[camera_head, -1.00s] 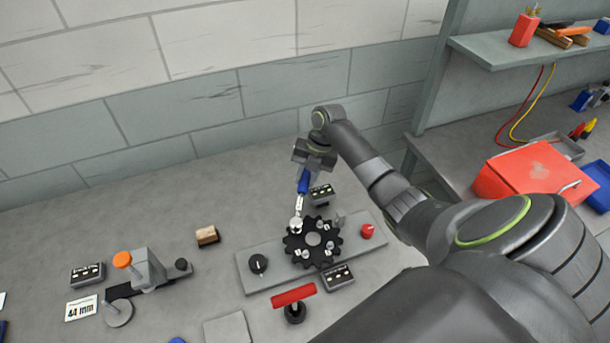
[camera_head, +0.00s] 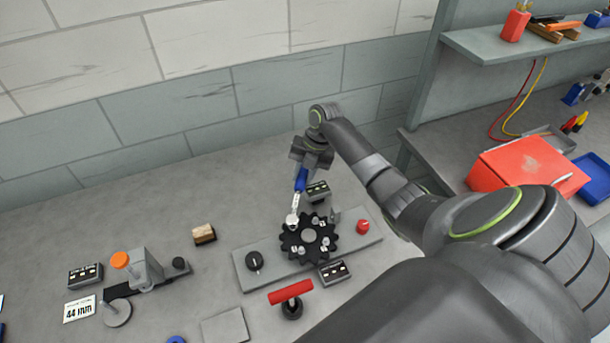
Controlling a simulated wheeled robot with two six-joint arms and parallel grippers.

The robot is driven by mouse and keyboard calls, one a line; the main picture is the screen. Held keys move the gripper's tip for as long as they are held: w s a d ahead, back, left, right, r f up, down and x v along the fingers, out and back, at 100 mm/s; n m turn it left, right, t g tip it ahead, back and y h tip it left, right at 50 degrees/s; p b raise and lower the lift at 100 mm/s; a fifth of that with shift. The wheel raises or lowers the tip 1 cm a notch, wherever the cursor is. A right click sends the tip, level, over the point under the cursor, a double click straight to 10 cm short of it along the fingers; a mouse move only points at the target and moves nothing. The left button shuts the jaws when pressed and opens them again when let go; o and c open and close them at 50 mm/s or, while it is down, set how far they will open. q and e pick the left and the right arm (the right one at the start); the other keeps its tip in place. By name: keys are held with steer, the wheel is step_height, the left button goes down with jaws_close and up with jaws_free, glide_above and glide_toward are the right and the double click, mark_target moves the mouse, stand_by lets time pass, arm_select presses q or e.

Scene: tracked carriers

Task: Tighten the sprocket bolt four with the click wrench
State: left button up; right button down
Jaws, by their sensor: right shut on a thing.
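My right gripper (camera_head: 305,167) is shut on the blue handle of the click wrench (camera_head: 301,182), above the far side of the sprocket. The wrench's silver shaft and head (camera_head: 292,220) reach down to the upper left rim of the black sprocket (camera_head: 309,237). The head covers the spot there, so I cannot tell whether it sits on a bolt. Several silver bolts with small number labels (camera_head: 324,246) stand on the sprocket. The labels are too small to read surely. My left gripper is not in view.
A red-handled tool (camera_head: 290,293) stands in front. A clamp fixture with an orange knob (camera_head: 120,260) and a wooden block (camera_head: 204,234) are left. A red box (camera_head: 528,167) is right.

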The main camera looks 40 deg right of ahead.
steer(key=shift+r, duration=0.1)
steer(key=shift+r+p, duration=1.5)
steer(key=shift+r, duration=0.25)
steer(key=shift+r+p, duration=0.55)
steer(key=shift+r, duration=1.5)
steer(key=shift+f, duration=0.1)
